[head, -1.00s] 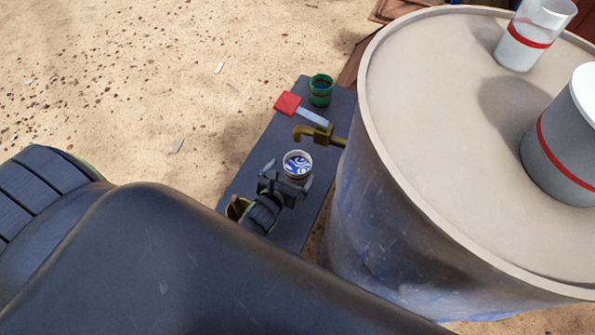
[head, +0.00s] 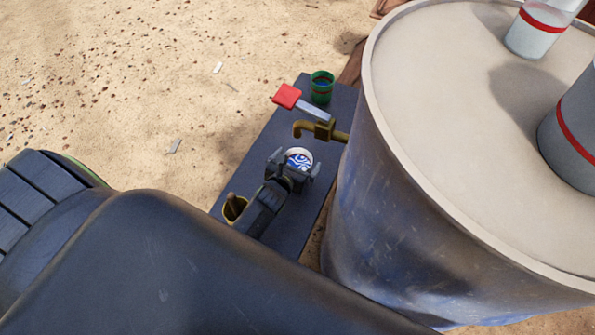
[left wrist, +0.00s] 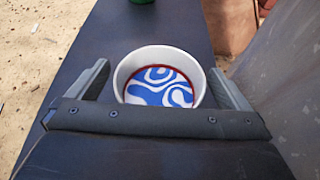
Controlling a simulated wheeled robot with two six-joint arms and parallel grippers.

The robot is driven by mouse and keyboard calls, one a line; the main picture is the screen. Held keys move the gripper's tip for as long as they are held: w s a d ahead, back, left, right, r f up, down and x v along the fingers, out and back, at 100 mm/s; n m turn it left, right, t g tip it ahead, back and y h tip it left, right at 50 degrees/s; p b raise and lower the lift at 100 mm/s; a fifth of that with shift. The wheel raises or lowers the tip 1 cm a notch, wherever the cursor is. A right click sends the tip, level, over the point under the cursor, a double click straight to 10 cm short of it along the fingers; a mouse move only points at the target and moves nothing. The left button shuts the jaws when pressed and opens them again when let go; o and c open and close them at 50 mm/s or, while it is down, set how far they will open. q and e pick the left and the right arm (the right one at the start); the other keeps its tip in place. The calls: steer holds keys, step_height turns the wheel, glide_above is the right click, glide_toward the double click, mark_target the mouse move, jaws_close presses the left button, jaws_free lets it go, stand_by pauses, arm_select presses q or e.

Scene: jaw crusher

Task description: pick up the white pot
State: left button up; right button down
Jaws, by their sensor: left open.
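The white pot (left wrist: 124,72), with a blue and white swirl pattern and a red ring inside, stands on the dark bench. In the head view the pot (head: 299,154) is partly hidden by my left gripper (head: 296,165). In the left wrist view my left gripper (left wrist: 164,88) is open, with one finger on each side of the pot. Small gaps show between the fingers and the rim, and the pot's lower front is hidden behind the gripper body. My right gripper is not in view.
The dark bench (head: 258,160) also holds a green cup (head: 321,88), a red-headed tool (head: 286,96) and a yellowish container (head: 234,207). A brass tap (head: 318,130) from the large drum (head: 400,190) hangs over it just beyond the pot.

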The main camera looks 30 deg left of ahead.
arm_select(q)
steer(key=c, duration=1.6)
steer(key=shift+r, duration=0.1)
steer(key=shift+c, duration=1.4)
